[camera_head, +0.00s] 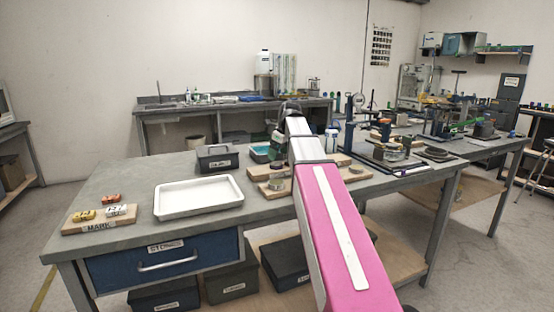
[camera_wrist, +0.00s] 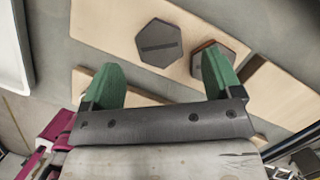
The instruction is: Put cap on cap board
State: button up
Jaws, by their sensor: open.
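A dark grey hexagonal piece (camera_wrist: 158,42) with a dark bar on its face, likely the cap, lies on a pale wooden board (camera_wrist: 100,28) in the wrist view. A second hexagonal piece (camera_wrist: 226,58) with a reddish-brown edge sits to its right, partly behind a finger. Which board is the cap board I cannot tell. My gripper (camera_wrist: 160,80) is open and empty, its green fingers spread below the first piece, the right finger overlapping the second in the picture. In the head view two wooden boards (camera_head: 262,194) carry small round-looking pieces beside my arm, which hides part of them.
A white tray (camera_head: 198,199) lies left of the boards. A grey carrier (camera_head: 217,159) and a small blue-lined tray (camera_head: 260,153) stand behind. A labelled board (camera_head: 88,228) with small blocks is at the front left. Fixtures (camera_head: 388,153) crowd the right side.

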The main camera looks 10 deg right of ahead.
jog(key=v, duration=0.9)
jog(key=shift+r, duration=0.4)
